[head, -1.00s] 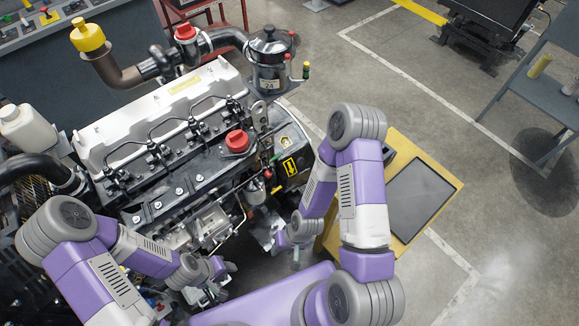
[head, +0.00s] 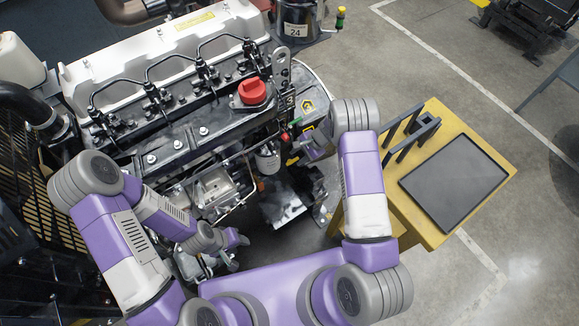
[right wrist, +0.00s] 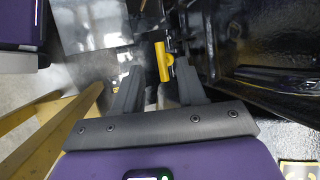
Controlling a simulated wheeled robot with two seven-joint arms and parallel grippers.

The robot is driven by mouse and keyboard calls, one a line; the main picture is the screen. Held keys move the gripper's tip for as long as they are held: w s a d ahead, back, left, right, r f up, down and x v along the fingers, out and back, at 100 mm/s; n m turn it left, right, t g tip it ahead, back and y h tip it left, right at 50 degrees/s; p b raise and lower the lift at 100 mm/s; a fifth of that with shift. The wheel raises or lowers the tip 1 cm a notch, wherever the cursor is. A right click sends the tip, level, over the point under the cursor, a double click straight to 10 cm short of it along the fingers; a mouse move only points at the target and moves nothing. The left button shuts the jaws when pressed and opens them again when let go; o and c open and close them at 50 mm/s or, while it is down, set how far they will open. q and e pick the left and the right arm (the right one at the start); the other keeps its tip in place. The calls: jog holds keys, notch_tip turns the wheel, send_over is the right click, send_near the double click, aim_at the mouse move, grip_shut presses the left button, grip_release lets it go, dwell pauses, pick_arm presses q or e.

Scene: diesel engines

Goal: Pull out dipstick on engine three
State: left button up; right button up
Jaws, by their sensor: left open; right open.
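The engine (head: 190,130) fills the left of the head view, with a 3 on a plate at its front end. In the right wrist view, a yellow handle (right wrist: 162,62), which looks like the dipstick's, stands between the fingertips of my right gripper (right wrist: 157,78). The jaws are open around its line and not closed on it. In the head view, my right gripper (head: 302,150) is at the engine's front right corner, partly hidden by my arm, and the handle cannot be made out. My left gripper (head: 215,262) is open and empty, low beside the engine's near side.
A red cap (head: 252,92) sits on top of the engine. A yellow stand (head: 440,225) with a black tray (head: 453,182) and a dark rack is to the right. A black canister (head: 298,22) marked 24 stands behind. Open floor lies further right.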

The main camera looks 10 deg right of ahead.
aim_at(290, 162)
jog(key=b+x, duration=0.1)
jog(key=x, duration=0.6)
jog(key=shift+f+b, duration=0.15)
jog(key=shift+b, duration=0.25)
grip_shut()
